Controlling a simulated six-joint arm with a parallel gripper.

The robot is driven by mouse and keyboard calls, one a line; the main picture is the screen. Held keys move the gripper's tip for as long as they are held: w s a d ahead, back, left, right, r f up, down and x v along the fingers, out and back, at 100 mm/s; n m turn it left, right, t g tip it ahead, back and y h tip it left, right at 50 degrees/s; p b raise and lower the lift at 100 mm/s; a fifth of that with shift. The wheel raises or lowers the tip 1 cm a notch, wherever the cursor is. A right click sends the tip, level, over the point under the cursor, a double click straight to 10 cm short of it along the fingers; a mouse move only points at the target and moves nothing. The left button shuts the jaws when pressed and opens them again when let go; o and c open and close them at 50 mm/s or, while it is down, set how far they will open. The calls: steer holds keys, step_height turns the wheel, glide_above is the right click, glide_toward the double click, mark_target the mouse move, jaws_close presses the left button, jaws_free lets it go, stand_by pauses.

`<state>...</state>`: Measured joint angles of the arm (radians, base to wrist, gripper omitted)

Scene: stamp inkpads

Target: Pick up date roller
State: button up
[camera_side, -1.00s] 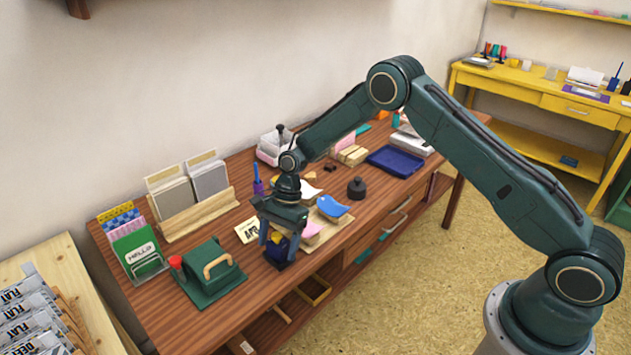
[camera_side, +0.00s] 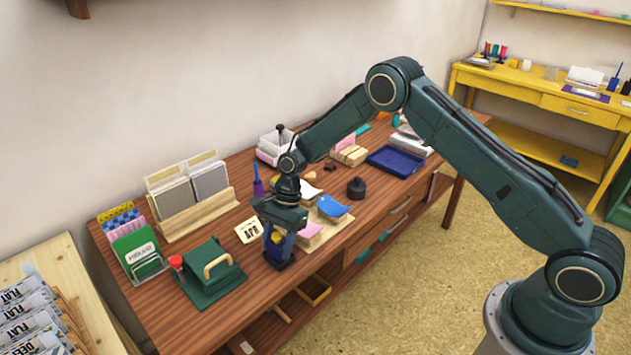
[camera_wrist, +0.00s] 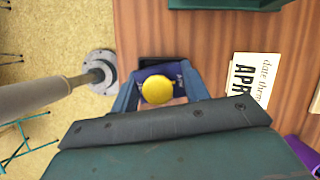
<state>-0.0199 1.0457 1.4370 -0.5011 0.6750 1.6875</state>
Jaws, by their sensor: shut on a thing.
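The date roller (camera_wrist: 158,89) has a round yellow top and a dark blue body in the wrist view. It stands on the wooden table near the front edge, and in the side view its yellow part (camera_side: 277,237) shows between the fingers. My gripper (camera_side: 279,250) points down over it. In the wrist view my gripper's blue fingers (camera_wrist: 160,95) are closed on both sides of the body. A dark base shows beyond the roller in the wrist view. I cannot tell whether the roller's base touches the table.
A card marked "APR" (camera_side: 249,231) lies beside the gripper. A green press (camera_side: 209,276) with a handle stands to the left. A wooden block with a pink pad (camera_side: 309,230) and a blue curved pad (camera_side: 332,206) are close on the right. A black round pot (camera_side: 356,188) stands farther right.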

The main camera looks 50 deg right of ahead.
step_height(320, 180, up, 20)
stand_by(0.9)
stand_by(0.3)
steer(key=o, duration=0.6)
steer(key=c, duration=0.4)
steer(key=w+d+f+m+t, duration=0.3)
steer(key=w+d+f+m, duration=0.6)
steer(key=w+d+f, duration=0.1)
steer(key=shift+w+t+h, duration=0.3)
steer(key=shift+w, duration=0.5)
